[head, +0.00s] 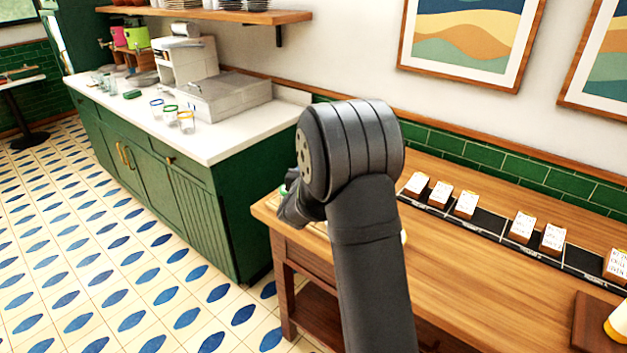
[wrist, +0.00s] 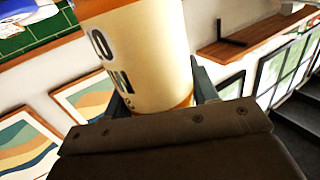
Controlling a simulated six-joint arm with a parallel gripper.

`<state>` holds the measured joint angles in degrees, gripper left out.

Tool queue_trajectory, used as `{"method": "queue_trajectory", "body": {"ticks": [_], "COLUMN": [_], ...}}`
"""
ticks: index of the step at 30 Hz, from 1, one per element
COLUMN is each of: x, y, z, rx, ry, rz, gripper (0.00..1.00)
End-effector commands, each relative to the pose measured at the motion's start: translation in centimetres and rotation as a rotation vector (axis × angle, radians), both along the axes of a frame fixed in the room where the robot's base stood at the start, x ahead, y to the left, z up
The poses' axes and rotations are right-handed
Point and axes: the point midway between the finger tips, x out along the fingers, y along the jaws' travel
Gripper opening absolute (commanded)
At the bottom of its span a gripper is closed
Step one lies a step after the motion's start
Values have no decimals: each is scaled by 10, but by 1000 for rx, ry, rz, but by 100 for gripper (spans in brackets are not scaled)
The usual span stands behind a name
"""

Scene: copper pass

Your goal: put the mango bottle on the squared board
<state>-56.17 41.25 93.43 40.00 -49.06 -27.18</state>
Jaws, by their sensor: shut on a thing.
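My gripper (wrist: 160,98) is shut on a bottle with a cream label, dark lettering and orange above and below the label; I take it for the mango bottle (wrist: 148,50). In the wrist view the bottle stands between the two fingers, its far end cut off by the top edge. In the head view my arm covers the bottle, and only a dark part of the gripper (head: 293,208) shows above the left end of the wooden table. I cannot make out the squared board; a pale sliver (head: 318,228) beside my arm may be part of something on the table.
The wooden table (head: 480,265) has a black strip with several small label cards (head: 466,204) along its back. A dark wooden tray (head: 590,325) with a white and yellow object is at the lower right. A green cabinet with a white counter (head: 215,140) stands left. The table's middle is clear.

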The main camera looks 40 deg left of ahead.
Motion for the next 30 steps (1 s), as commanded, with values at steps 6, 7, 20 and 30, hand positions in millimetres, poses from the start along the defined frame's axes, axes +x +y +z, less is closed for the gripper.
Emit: {"method": "queue_trajectory", "body": {"ticks": [6, 7, 20, 30], "x": [0, 0, 0, 0], "y": [0, 0, 0, 0], "z": [-23, -28, -41, -43], "rx": [-3, -2, 1, 1], "ry": [1, 1, 0, 0], "rz": [-1, -1, 0, 0], "gripper": [18, 18, 18, 75]}}
